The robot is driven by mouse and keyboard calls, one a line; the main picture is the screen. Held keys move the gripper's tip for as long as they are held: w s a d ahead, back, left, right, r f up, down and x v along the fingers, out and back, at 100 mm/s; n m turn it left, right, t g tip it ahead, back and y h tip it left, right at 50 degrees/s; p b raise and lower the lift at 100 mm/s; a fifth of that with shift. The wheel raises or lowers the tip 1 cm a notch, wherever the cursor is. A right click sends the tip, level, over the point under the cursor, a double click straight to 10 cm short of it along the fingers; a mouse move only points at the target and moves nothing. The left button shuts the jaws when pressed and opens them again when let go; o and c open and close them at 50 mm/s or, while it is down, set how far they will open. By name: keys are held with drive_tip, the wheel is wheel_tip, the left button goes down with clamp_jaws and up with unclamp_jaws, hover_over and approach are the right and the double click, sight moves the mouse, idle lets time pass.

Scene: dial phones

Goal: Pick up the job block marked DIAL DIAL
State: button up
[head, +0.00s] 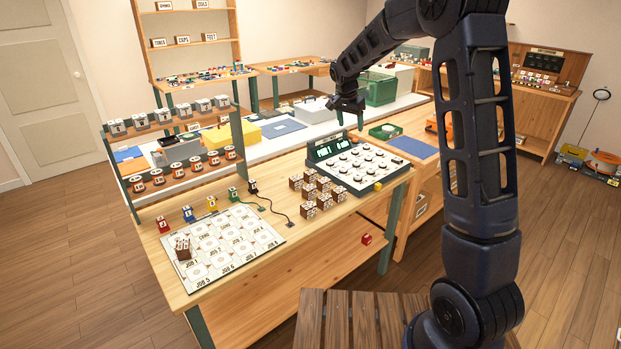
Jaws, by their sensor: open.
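Several brown blocks with white label faces (309,208) stand in a cluster on the wooden workbench, left of the dial panel. Their markings are too small to read, so I cannot tell which one says DIAL DIAL. Another brown block (183,247) stands at the left end of a white mat (240,239) printed with job spaces. My gripper (350,122) is above the back of the dial panel, its fingers pointing down. It is open and holds nothing that I can see. It is well above and to the right of the block cluster.
The dark panel with white dials (355,167) and a green display fills the bench's right end. Small coloured blocks and black cords lie behind the mat. A two-tier rack (170,126) stands at the back left. A red block (366,239) sits on the lower shelf.

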drive_tip(key=w+a+f+m, duration=0.1)
drive_tip(key=w+a+f, duration=0.5)
drive_tip(key=a+f, duration=0.3)
drive_tip(key=m+h, duration=0.1)
approach(310, 172)
drive_tip(key=shift+t, duration=0.3)
drive_tip(key=x, duration=1)
drive_tip(key=shift+s+d+f, duration=0.1)
drive_tip(key=shift+f, duration=0.25)
drive_tip(key=c, duration=1.1)
